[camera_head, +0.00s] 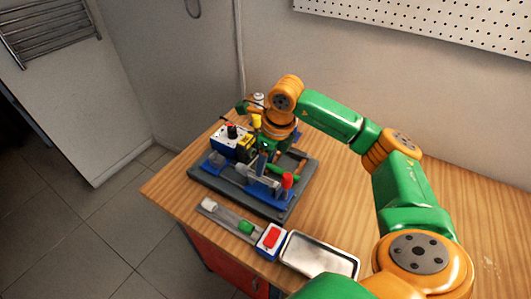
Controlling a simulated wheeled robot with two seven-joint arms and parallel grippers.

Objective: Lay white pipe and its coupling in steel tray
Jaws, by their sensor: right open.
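The steel tray (322,259) lies empty at the front of the wooden bench. My right arm reaches in from the lower right, and my right gripper (264,156) points down over the fixture (240,197) on its dark grey base. The gripper is open; its fingers are small and partly hidden. A pale piece (256,176) shows between blue parts of the fixture below it; I cannot tell whether it is the white pipe or its coupling. A small white piece (209,204) sits at the left end of a grey strip in front of the fixture. My left gripper is out of view.
A blue and white box with a red top (271,240) stands just left of the tray. The bench's right side is mostly clear.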

